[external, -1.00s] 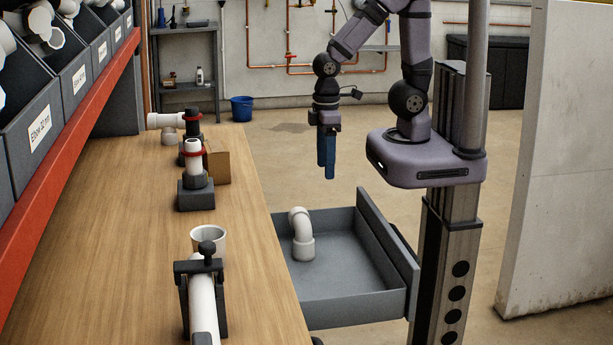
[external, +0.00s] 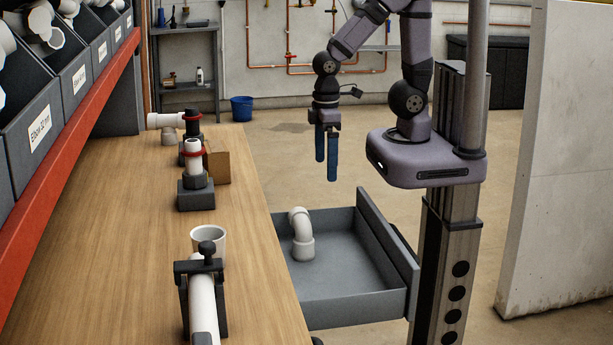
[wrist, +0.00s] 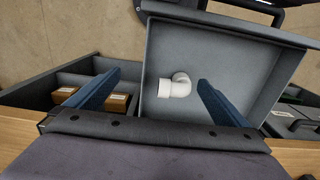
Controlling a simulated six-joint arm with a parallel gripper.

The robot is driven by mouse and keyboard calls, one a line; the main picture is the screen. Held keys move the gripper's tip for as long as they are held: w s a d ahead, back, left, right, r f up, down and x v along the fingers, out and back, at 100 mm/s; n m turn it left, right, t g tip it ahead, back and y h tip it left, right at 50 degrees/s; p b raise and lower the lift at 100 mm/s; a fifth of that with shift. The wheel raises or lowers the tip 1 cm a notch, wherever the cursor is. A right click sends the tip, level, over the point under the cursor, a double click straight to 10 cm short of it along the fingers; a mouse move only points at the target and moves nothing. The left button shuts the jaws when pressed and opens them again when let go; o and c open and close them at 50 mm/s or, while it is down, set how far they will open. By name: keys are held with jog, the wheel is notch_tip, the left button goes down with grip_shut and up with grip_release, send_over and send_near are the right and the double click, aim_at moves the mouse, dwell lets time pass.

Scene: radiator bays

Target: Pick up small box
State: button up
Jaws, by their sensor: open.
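My gripper (external: 326,170) hangs open and empty in the air, beyond the pulled-out grey drawer (external: 345,285) in the external view. In the wrist view, the two blue fingers of my gripper (wrist: 160,80) are spread wide. Small brown boxes lie in a dark compartment at the left: one box (wrist: 115,103) is beside the left finger and partly hidden by it, and another box (wrist: 64,94) is further left. A brown cardboard box (external: 217,164) stands on the bench behind the pipe fittings. I cannot tell which box the task names.
A white pipe elbow (external: 300,235) lies in the grey drawer; the elbow also shows in the wrist view (wrist: 176,86). The wooden bench (external: 120,250) carries a clamped pipe (external: 203,305), a white cup (external: 208,240) and fittings on dark stands. Labelled bins line the left.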

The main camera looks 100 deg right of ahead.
notch_tip(320, 180, up, 6)
jog(key=t+h+p, duration=0.1)
jog(key=t+p, duration=0.3)
jog(key=t, duration=0.3)
send_near(206, 165)
jog(key=s+f, duration=0.1)
jog(key=s, duration=0.1)
jog(key=s+d+f, duration=0.1)
jog(key=s, duration=0.1)
jog(key=s+d+f, duration=0.1)
jog(key=s, duration=0.2)
jog(key=shift+s+f, duration=0.1)
jog(key=shift+f, duration=0.2)
jog(key=w+t, duration=0.2)
jog(key=w, duration=0.1)
jog(key=w+p, duration=0.1)
jog(key=shift+w+d+r+n+t+y, duration=0.2)
jog(key=shift+d+r+n+t+y, duration=0.1)
jog(key=shift+n+t, duration=0.1)
jog(key=t, duration=0.1)
jog(key=w+f+t+y+p, duration=0.1)
jog(key=w+a+t, duration=0.1)
jog(key=shift+w+f+t+y, duration=0.2)
jog(key=shift+w+t+y, duration=0.05)
jog(key=shift+t+y, duration=0.05)
jog(key=shift+f, duration=0.5)
jog(key=shift+d+p+x, duration=0.2)
jog(key=shift+p+x, duration=1.75)
jog(key=shift+x, duration=1.75)
